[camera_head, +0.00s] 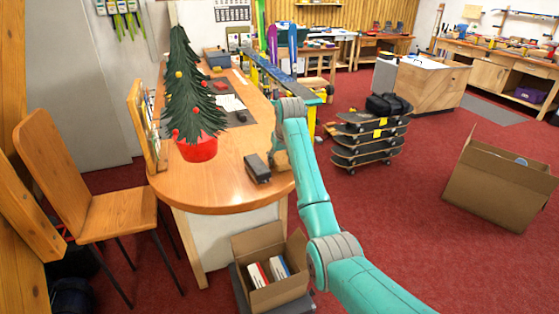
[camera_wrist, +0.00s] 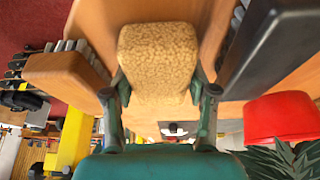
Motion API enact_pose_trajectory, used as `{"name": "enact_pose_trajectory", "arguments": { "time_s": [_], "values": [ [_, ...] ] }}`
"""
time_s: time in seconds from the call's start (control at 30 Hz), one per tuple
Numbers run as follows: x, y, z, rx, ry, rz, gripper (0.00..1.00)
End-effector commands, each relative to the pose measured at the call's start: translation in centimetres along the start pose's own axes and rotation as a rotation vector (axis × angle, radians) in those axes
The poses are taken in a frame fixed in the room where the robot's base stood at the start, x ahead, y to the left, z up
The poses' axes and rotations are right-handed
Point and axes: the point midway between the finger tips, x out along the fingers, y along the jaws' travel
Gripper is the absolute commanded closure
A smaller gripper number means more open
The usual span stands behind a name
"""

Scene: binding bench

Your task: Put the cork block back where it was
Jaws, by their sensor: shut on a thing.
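The cork block (camera_wrist: 158,55) is tan and speckled. In the wrist view it sits between the two fingers of my gripper (camera_wrist: 159,92), which is shut on it. The block is over or on the wooden table top; I cannot tell whether its underside touches the wood. In the head view my arm covers most of the gripper, at the right edge of the rounded table (camera_head: 225,195).
A brown wooden piece (camera_wrist: 65,75) is on the block's other side. A small tree in a red pot (camera_head: 198,149) stands farther left. An open carton (camera_head: 275,292) is below.

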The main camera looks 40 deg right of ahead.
Motion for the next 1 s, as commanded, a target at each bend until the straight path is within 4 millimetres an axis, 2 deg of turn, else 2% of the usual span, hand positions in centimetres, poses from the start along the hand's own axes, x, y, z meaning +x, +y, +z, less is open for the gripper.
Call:
{"name": "enact_pose_trajectory", "arguments": {
  "time_s": [0.1, 0.4, 0.43, 0.5, 0.53, 0.87, 1.0],
  "values": [
    [0.9, 0.0, 0.4, 0.000, 0.002, 0.000, 0.82],
    [1.1, 0.0, 0.4, 0.000, 0.001, 0.000, 0.82],
    [1.1, 0.0, 0.5, 0.000, 0.001, 0.000, 0.40],
    [1.1, 0.0, 0.4, 0.000, 0.001, 0.000, 0.23],
    [1.1, 0.0, 0.4, 0.000, 0.001, 0.000, 0.18],
    [1.0, 0.0, 0.4, 0.000, 0.001, 0.000, 0.18],
    [0.0, 0.0, 0.3, 0.000, 0.002, 0.000, 0.18]
  ]
}}
